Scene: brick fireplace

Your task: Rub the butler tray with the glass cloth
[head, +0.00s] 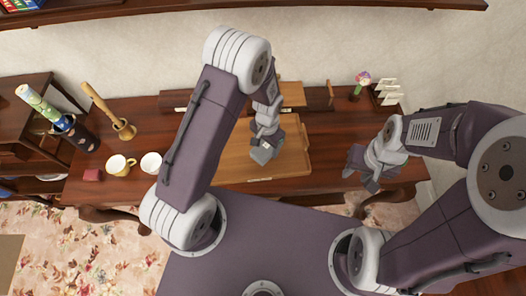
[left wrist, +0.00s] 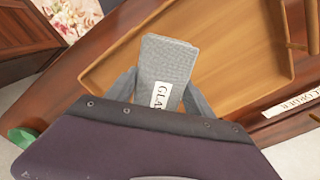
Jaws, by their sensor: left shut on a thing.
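The butler tray (head: 236,166) is a shallow light-brown wooden tray lying on the dark wooden table. In the left wrist view the tray (left wrist: 225,95) fills much of the upper right, with its raised rim showing. The glass cloth (left wrist: 168,62) is a grey folded cloth with a white label reading "GLA". My left gripper (head: 265,150) is shut on the cloth and is over the tray. Whether the cloth touches the tray floor I cannot tell. My right gripper (head: 362,176) is near the table's front right edge, apart from the tray; its jaw opening is unclear.
A flower vase (head: 357,90) and a card rack (head: 387,92) stand at the back right.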

